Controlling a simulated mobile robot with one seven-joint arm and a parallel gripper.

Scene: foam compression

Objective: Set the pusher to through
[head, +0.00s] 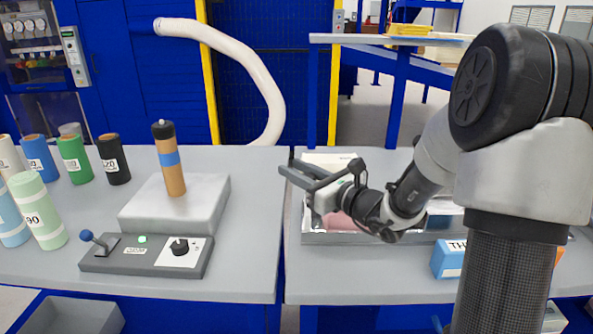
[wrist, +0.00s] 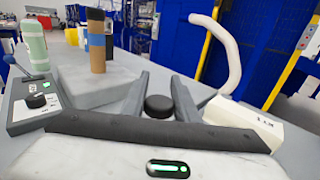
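No part in view is clearly labelled as the pusher. A tan cylinder (head: 173,178) with a blue band and black top stands upright on a grey block (head: 135,212) at the left; it also shows in the wrist view (wrist: 97,48). A blue block (head: 447,259) with a partly hidden label beginning "TH" lies at the right, behind my arm. My gripper (head: 298,180) is above the left side of the tray, well right of the cylinder. In the wrist view its fingers (wrist: 160,74) are apart. A black round piece (wrist: 159,106) shows between them; I cannot tell what it is.
A control box (head: 148,256) has a blue-knobbed lever (head: 88,236), a green light and a black dial (head: 179,246). The grey tray (head: 318,239) holds pink and white pieces. Several coloured cylinders stand at the far left. A gap separates the two tables.

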